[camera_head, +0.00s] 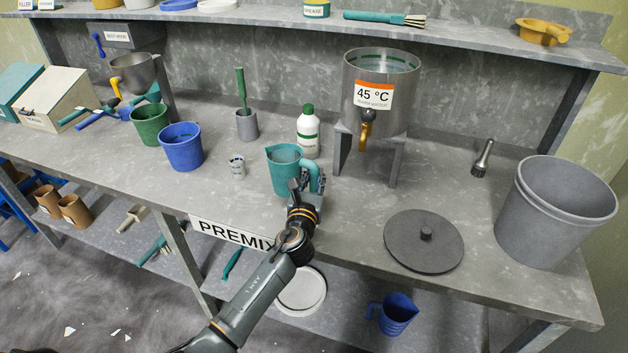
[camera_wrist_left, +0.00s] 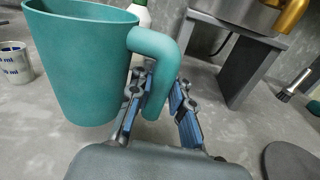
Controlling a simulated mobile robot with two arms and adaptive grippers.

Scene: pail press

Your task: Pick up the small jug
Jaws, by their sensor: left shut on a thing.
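The small jug (camera_head: 284,168) is teal, upright and at the front of the workbench, left of the grey dispenser. It fills the upper left of the left wrist view (camera_wrist_left: 85,65), with its handle to the right. My left gripper (camera_head: 306,188) reaches in from the front. Its blue-padded fingers (camera_wrist_left: 162,95) are on either side of the handle and shut on it. The jug's base looks to be at the bench top; I cannot tell whether a gap is under it. My right gripper is not in view.
A white bottle with a green cap (camera_head: 308,132) stands close behind the jug. A small marked cup (camera_head: 237,166) and a blue bucket (camera_head: 182,147) are to its left. The dispenser (camera_head: 379,95) on its stand, a dark lid (camera_head: 424,240) and a grey pail (camera_head: 553,215) are to the right.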

